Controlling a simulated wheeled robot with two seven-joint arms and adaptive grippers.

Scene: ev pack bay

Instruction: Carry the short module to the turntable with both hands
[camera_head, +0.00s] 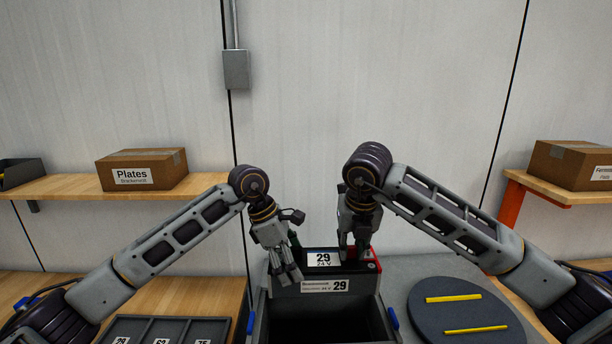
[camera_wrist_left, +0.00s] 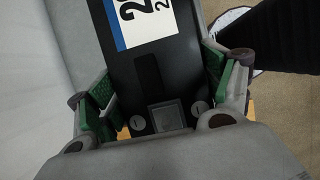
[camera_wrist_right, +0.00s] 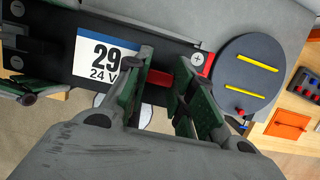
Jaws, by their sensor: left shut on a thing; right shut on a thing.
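The short module (camera_head: 320,258) is a black block with a white "29 24 V" label and a red right end. It also shows in the left wrist view (camera_wrist_left: 150,75) and the right wrist view (camera_wrist_right: 60,65). My left gripper (camera_head: 287,274) is shut on its left end, fingers on either side. My right gripper (camera_head: 355,254) is shut on its right end, near the red part. The module lies behind the grey bin's labelled wall; I cannot tell whether its underside touches anything. The turntable (camera_head: 466,313), a dark disc with two yellow strips, is to the right, empty.
An open grey bin (camera_head: 312,286) labelled 29 with blue handles stands in front. A dark compartment tray (camera_head: 215,330) with numbered labels is at lower left. Boxes stand on wooden shelves at left (camera_head: 141,169) and right (camera_head: 573,164). A grey wall rises behind.

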